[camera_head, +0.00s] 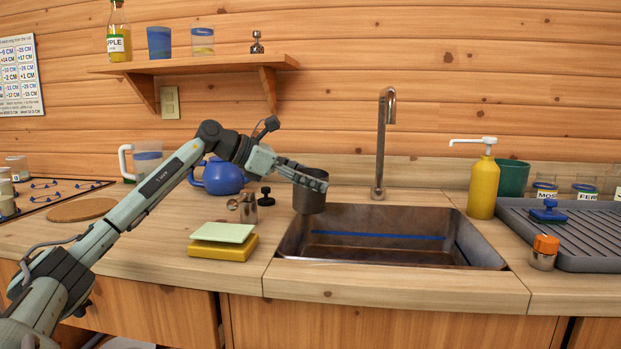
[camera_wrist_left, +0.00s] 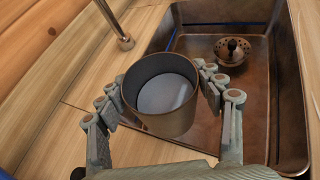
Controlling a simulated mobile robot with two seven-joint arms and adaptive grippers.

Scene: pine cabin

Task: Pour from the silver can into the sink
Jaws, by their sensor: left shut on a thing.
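The silver can (camera_head: 309,197) is a dark grey metal cylinder with an open top. My left gripper (camera_head: 312,178) is shut on it at the left rim of the sink. In the left wrist view the can (camera_wrist_left: 160,118) sits between the fingers of the gripper (camera_wrist_left: 165,95), upright or nearly so, with a pale grey surface inside. I cannot tell whether that is liquid or the can's bottom. The sink (camera_head: 375,262) is a brown metal basin with a blue line on its far wall. My right gripper is not in view.
The tap (camera_head: 381,150) stands behind the sink. A yellow soap bottle (camera_head: 483,188) and a grey drying rack (camera_head: 590,240) are at the right. A sponge stack (camera_head: 222,247), a small metal pot (camera_head: 247,208) and a blue teapot (camera_head: 222,178) are at the left. A strainer (camera_wrist_left: 232,50) lies in the sink.

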